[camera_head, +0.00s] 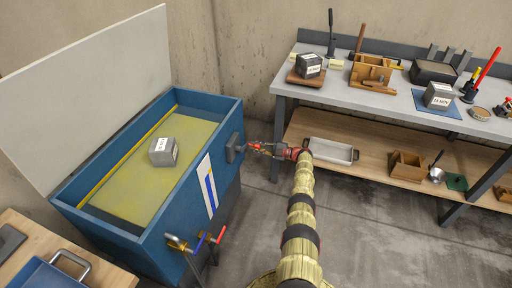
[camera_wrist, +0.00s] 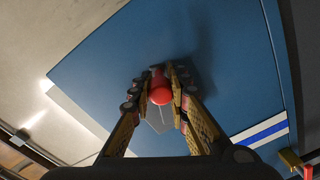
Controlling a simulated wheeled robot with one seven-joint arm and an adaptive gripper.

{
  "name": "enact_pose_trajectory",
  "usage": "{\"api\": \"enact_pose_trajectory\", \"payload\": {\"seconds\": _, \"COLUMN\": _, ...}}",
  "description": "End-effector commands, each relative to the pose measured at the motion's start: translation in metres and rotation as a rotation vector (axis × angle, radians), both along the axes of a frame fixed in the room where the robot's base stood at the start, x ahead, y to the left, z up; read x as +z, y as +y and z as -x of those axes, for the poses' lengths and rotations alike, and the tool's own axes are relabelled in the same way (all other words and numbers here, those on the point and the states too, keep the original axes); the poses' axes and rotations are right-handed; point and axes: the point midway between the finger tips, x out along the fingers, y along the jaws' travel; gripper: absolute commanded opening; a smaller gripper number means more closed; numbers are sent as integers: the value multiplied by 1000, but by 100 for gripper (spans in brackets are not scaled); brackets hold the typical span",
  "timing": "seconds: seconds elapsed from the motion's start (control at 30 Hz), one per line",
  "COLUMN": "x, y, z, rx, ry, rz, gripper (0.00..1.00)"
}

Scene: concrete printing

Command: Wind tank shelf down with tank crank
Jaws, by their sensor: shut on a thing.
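The blue tank (camera_head: 150,240) stands on the left in the head view, with a yellowish shelf (camera_head: 125,180) inside it. A grey labelled cube (camera_head: 163,152) rests on the shelf. The tank crank is on the tank's right wall, at a dark mount (camera_head: 234,148). My gripper (camera_head: 254,147) reaches it from the right. In the wrist view my gripper (camera_wrist: 160,88) is shut around the crank's red knob (camera_wrist: 160,90), in front of the blue tank wall (camera_wrist: 90,80). The crank's arm is mostly hidden behind the knob and fingers.
Valves with red and blue handles (camera_head: 208,241) stick out low on the tank's front right. A grey workbench (camera_head: 385,103) with cubes and tools stands at the back right, with a metal tray (camera_head: 330,151) on its lower shelf. A pale panel (camera_head: 90,90) stands behind the tank.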

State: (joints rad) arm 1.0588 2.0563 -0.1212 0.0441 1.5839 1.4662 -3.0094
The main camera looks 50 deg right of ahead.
Motion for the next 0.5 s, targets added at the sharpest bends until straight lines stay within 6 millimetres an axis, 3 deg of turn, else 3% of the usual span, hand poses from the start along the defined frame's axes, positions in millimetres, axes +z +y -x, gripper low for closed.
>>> {"api": "enact_pose_trajectory", "payload": {"seconds": 0.43, "x": 4, "y": -6, "z": 1, "rx": -12, "ry": -3, "rz": 9, "gripper": 0}}
{"api": "enact_pose_trajectory", "payload": {"seconds": 0.47, "x": 4, "y": -6, "z": 1, "rx": -12, "ry": -3, "rz": 9, "gripper": 18}}
{"api": "enact_pose_trajectory", "payload": {"seconds": 0.5, "x": 4, "y": -6, "z": 1, "rx": -11, "ry": -4, "rz": 9, "gripper": 20}}
